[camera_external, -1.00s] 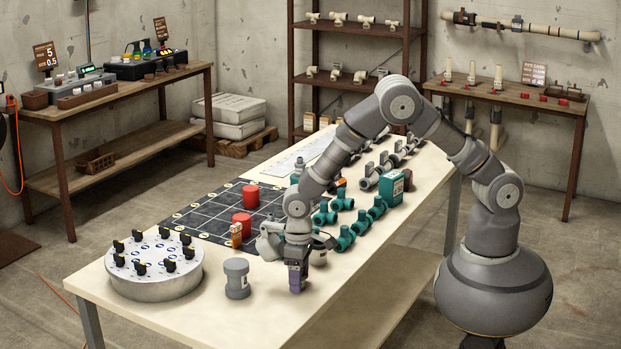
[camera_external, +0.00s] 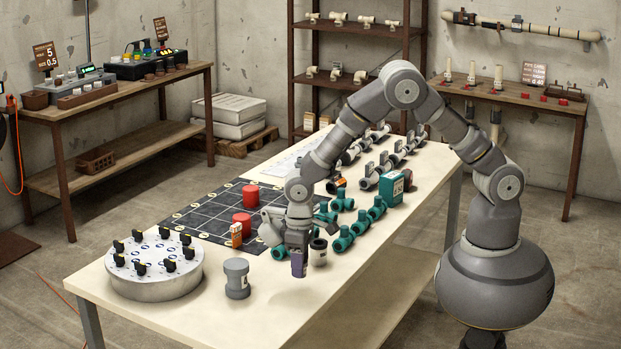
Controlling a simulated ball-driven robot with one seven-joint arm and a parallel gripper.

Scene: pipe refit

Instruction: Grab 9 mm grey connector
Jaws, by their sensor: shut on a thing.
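My gripper (camera_external: 299,246) points down over the front middle of the table. It is shut on a small purple piece (camera_external: 298,265) with a pale mark near its top; I cannot tell whether the piece touches the table. Just right of it stands a short grey cylinder (camera_external: 318,254) with a dark open top and a pale label. A larger grey flanged fitting (camera_external: 237,279) stands upright to the left, apart from the gripper. Grey pipe connectors (camera_external: 368,178) lie in rows at the table's far end. Sizes are too small to read, so I cannot tell which connector is 9 mm.
A round white stand (camera_external: 154,279) with several black knobs is at the left end. A dark grid mat (camera_external: 190,222) carries two red cylinders (camera_external: 242,224). Green fittings (camera_external: 343,239) and a teal box (camera_external: 391,188) lie right of the gripper. The front right tabletop is clear.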

